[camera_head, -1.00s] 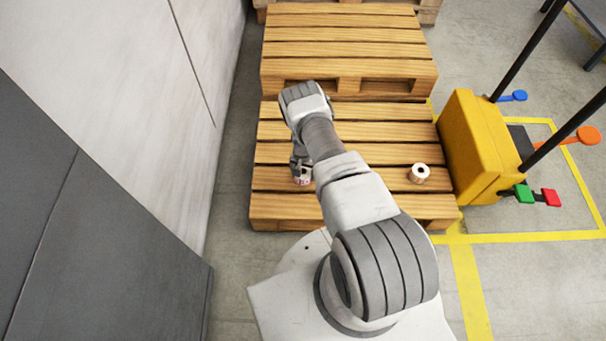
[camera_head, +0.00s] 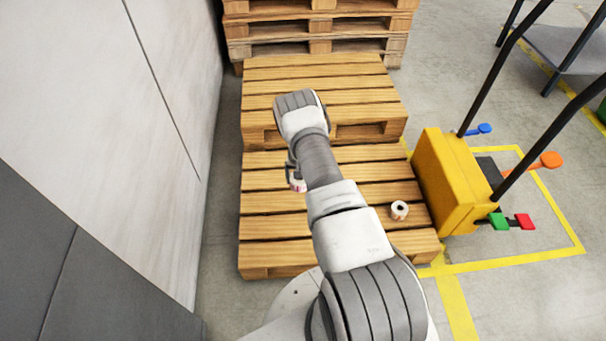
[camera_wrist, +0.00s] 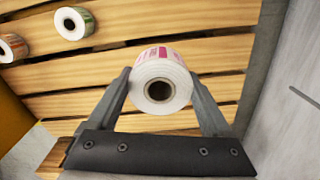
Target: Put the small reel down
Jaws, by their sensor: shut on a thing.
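My gripper (camera_wrist: 160,77) is shut on a small white reel (camera_wrist: 162,88) with pink print and a dark hollow core. Its fingers press the reel from both sides, with pallet boards behind it. In the head view the held reel (camera_head: 298,185) shows partly at the left of my arm, over the front pallet (camera_head: 262,228). I cannot tell how far it is above the boards. The wrist view also shows a green-printed reel (camera_wrist: 74,23) and an orange-printed reel (camera_wrist: 12,47) standing on the boards. In the head view one loose reel (camera_head: 399,210) shows near the pallet's right side.
A taller pallet stack (camera_head: 320,80) stands behind the front pallet. A yellow machine (camera_head: 447,185) with black bars and coloured knobs stands close on the right. A pale wall (camera_head: 165,110) rises on the left. The boards left of my arm are clear.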

